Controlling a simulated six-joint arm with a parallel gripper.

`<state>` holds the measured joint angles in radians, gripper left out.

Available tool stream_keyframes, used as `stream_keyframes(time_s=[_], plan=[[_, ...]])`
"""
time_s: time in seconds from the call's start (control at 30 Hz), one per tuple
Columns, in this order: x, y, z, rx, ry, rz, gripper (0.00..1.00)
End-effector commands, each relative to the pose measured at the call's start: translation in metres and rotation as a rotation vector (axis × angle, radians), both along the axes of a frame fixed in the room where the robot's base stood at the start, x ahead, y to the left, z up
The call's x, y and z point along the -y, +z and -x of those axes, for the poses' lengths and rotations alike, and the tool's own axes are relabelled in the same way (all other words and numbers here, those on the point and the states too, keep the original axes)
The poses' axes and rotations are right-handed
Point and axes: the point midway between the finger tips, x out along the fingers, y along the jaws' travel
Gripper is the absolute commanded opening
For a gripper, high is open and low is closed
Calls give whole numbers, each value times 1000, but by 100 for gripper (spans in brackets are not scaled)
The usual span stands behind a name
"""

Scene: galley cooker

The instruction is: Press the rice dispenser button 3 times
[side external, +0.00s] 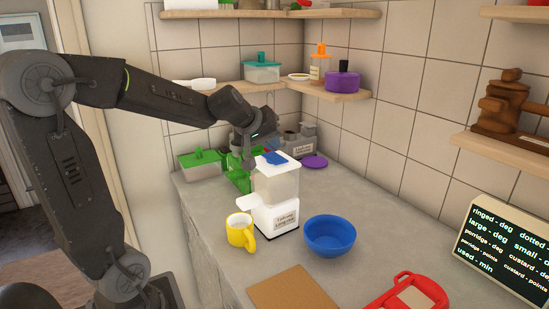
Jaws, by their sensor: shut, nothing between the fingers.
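The rice dispenser (277,192) is a white unit with a clear hopper, standing upright on the counter. A small label is on its base front, with text too small to read surely. A blue part (276,158) sits on its white top; I cannot tell if this is the button. My gripper (249,158) is shut and empty, pointing down by the upper left of the dispenser. Its fingertips are small and dark against the green things behind, so I cannot tell whether they touch the dispenser.
A yellow mug (241,232) stands front left of the dispenser, and a blue bowl (330,235) to its right. A brown board (294,289) and a red item (407,294) lie in front. Green containers (201,164) are behind. Shelves (325,90) hang above the counter.

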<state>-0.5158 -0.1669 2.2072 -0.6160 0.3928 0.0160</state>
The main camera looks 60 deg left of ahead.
Motion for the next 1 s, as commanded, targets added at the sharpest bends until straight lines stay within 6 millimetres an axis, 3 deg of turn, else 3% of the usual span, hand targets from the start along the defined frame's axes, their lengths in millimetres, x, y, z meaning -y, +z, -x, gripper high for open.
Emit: stream_keyframes(time_s=[1.0], plan=[[0,-9,0,0,0,1,0]])
